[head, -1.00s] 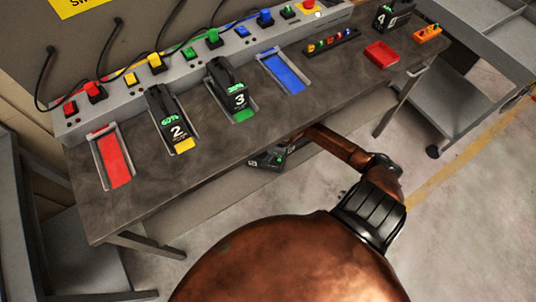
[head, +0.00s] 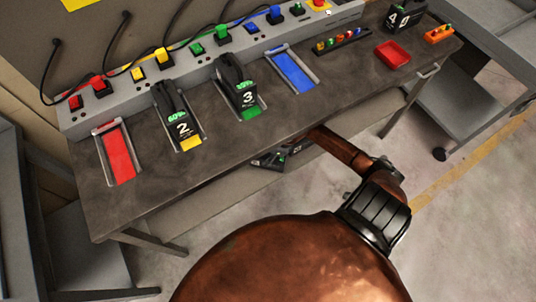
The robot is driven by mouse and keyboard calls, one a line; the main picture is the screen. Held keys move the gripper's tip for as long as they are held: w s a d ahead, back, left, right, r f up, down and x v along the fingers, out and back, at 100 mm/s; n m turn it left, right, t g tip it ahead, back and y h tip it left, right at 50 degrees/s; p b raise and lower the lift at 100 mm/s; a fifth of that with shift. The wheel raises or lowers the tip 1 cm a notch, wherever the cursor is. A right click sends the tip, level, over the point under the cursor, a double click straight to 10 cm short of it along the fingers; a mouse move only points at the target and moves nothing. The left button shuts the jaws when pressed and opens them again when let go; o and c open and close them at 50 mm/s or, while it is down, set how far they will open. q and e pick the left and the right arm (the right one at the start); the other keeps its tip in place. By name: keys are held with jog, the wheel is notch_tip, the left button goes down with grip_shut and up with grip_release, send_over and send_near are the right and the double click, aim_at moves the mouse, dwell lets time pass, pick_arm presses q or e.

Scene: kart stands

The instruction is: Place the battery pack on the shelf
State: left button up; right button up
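Black battery pack 2 (head: 181,127) and black battery pack 3 (head: 246,97) sit in slots on the workbench, beside yellow and green strips. Another black pack, marked 4 (head: 392,18), stands at the bench's far right. My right arm reaches under the bench's front edge. My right gripper (head: 268,160) shows there as a small dark shape, partly hidden by the bench; whether its fingers are open or hold something I cannot tell. A grey shelf surface (head: 215,181) lies below the bench top. My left gripper is out of view.
Empty red slot (head: 119,158) and blue slot (head: 293,72) are on the bench. A red tray (head: 392,54), an orange holder (head: 438,34) and a rack of coloured pieces (head: 342,40) lie at right. A grey cart (head: 485,85) stands beyond.

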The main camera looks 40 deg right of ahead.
jog(key=shift+d+r, duration=0.15)
jog(key=shift+r, duration=0.25)
jog(key=p+v, duration=0.1)
jog(key=v, duration=0.2)
jog(key=s+d+p, duration=0.1)
jog(key=s+d, duration=0.5)
jog(key=s, duration=0.4)
jog(key=shift+f+p, duration=0.35)
jog(key=shift+f, duration=0.05)
jog(key=shift+s, duration=0.1)
dwell(0.4)
